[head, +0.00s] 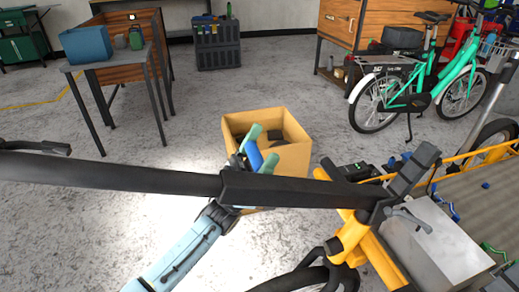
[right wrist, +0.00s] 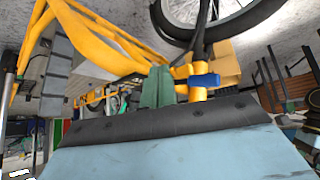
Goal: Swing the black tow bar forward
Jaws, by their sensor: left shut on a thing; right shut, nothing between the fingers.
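A long black bar (head: 120,176) crosses the head view from the left edge to the yellow bike frame (head: 352,236). I cannot tell for sure whether it is the tow bar. My left gripper (head: 256,153) has green fingertips and shows beyond the bar, whose length hides part of its wrist. It is shut on a blue piece (head: 254,156); I cannot tell whether this piece joins the black bar. My right gripper (right wrist: 157,88) is shut and empty, close to the yellow frame (right wrist: 110,45) and a blue clamp (right wrist: 205,80) in the right wrist view.
An open cardboard box (head: 290,158) stands on the floor behind my left gripper. A table with a blue case (head: 87,45) is at the back left. A green bicycle (head: 430,85) is at the back right. A grey box (head: 440,245) is at the right.

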